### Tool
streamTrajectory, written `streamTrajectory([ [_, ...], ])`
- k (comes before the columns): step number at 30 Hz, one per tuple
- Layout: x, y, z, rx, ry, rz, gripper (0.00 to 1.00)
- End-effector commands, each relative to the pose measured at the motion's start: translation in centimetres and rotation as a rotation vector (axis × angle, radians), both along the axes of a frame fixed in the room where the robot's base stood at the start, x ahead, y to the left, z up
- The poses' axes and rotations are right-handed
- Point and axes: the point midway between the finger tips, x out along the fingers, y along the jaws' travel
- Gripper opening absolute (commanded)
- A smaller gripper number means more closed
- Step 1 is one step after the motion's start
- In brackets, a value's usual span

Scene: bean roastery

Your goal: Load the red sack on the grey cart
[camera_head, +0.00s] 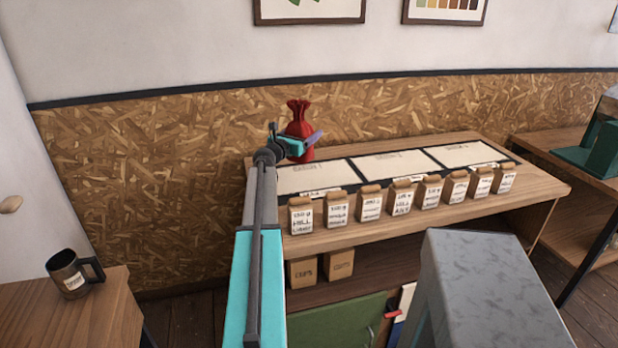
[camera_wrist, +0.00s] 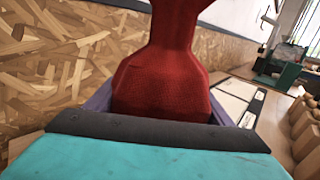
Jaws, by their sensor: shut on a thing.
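The red sack (camera_head: 299,118) is upright with a tied, ruffled top, above the left end of the wooden counter. My gripper (camera_head: 304,143) is shut on it. In the wrist view the red sack (camera_wrist: 165,80) fills the middle, between the two purple fingers of my gripper (camera_wrist: 163,112). I cannot tell for sure whether its bottom touches the counter. No grey cart can be made out for certain in either view.
The wooden counter (camera_head: 420,222) carries pale panels (camera_head: 392,164) and a row of several labelled bags (camera_head: 401,198). Two brown boxes (camera_head: 340,264) sit on the shelf below. A dark mug (camera_head: 70,275) stands on a left table (camera_head: 85,315). A green machine (camera_head: 592,150) is at right.

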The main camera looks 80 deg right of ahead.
Motion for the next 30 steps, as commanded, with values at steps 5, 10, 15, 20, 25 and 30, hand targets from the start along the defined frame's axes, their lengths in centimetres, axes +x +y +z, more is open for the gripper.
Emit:
streamTrajectory([
  [5, 0.1, 0.0, 0.2, -0.002, 0.002, 0.002, 0.18],
  [10, 0.1, 0.0, -0.5, -0.002, 0.001, 0.002, 0.18],
  [15, 0.2, 0.0, -2.4, 0.0, 0.002, 0.003, 0.18],
  [20, 0.2, 0.0, -4.4, -0.001, 0.003, 0.003, 0.18],
  [25, 0.2, 0.0, -5.7, -0.002, 0.003, 0.003, 0.18],
  [30, 0.3, 0.0, -6.0, -0.002, 0.002, 0.004, 0.18],
])
